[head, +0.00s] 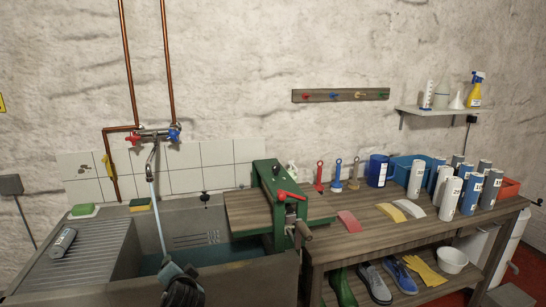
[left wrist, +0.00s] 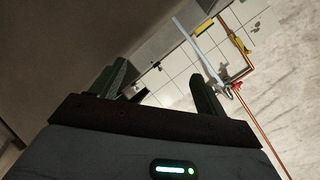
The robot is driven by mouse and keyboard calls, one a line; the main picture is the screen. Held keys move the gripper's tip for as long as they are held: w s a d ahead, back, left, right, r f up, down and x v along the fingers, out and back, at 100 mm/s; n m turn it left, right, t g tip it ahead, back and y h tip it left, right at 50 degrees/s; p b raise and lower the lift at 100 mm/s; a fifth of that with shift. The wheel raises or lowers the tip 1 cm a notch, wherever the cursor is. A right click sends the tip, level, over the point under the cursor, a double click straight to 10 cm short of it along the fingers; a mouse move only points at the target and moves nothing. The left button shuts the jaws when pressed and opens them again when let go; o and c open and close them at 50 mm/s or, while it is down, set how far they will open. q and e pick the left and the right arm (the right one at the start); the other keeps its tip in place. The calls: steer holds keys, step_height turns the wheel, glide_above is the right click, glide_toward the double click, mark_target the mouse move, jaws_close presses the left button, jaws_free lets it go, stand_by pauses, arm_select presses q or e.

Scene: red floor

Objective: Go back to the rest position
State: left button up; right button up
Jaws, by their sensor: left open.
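My left gripper (head: 181,272) is at the bottom of the head view, over the front part of the grey sink (head: 105,290). In the left wrist view my left gripper (left wrist: 160,80) shows its two dark fingers wide apart, with nothing between them. The wall tiles and the tap appear beyond the fingers there. My right gripper is in neither view.
The tap (head: 152,160) runs a stream into the sink. A grey can (head: 63,242) lies on the drainboard. The wooden bench (head: 385,245) holds several cylinders, brushes and coloured pads.

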arm_select(q)
steer(key=s+d+f+n+g+h, duration=0.1)
steer(key=s+f+h, duration=0.3)
steer(key=s+f, duration=1.65)
steer(key=s+d+f+n+g+h, duration=0.1)
steer(key=s+d, duration=0.1)
steer(key=s, duration=1)
steer(key=s+d+f+n+g+h, duration=0.1)
steer(key=s+n+h, duration=0.1)
steer(key=s, duration=1.1)
steer(key=shift+d, duration=0.4)
